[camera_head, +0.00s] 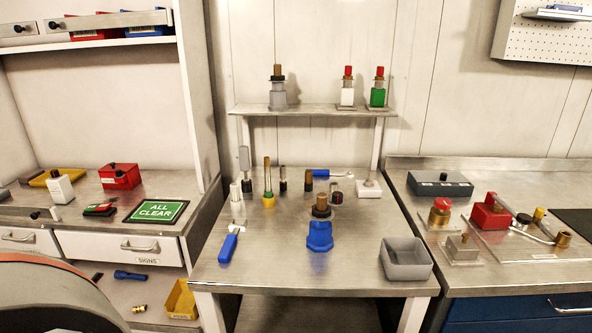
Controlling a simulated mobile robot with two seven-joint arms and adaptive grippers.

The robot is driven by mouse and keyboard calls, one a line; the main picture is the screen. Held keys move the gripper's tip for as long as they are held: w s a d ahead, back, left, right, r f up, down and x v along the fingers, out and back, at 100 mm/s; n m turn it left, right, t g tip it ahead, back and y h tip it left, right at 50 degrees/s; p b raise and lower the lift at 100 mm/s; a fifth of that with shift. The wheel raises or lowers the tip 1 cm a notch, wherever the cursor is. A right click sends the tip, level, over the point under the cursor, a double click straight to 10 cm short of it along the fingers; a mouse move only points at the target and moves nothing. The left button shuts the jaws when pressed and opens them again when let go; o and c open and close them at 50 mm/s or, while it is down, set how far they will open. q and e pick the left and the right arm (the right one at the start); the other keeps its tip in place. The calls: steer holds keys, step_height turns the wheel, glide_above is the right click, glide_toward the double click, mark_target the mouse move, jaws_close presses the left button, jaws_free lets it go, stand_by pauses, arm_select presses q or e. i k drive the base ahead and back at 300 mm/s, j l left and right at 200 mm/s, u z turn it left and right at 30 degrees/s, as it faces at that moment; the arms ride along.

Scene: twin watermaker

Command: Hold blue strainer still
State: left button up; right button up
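The blue strainer (320,237) stands upright near the front middle of the central metal table (270,277). It has a wide blue body, with a dark collar and a brown top above it. Nothing is touching it from my side. Neither of my grippers is in the head view.
A grey open bin (405,259) stands to the strainer's right, and a blue-handled tool (229,246) lies to its left. Several small upright parts stand behind it. A raised shelf (310,111) at the back holds three bottle-like parts. The table's front strip is clear.

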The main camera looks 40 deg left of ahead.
mark_target(317, 213)
steer(key=k+j+z, duration=0.1)
steer(key=j, duration=0.3)
steer(key=k+j, duration=0.15)
steer(key=j, duration=0.2)
steer(key=k+j+z, duration=0.15)
steer(key=j, duration=0.25)
steer(key=k+j, duration=0.15)
steer(key=j, duration=0.2)
steer(key=k+j+z, duration=0.15)
steer(key=j, duration=0.2)
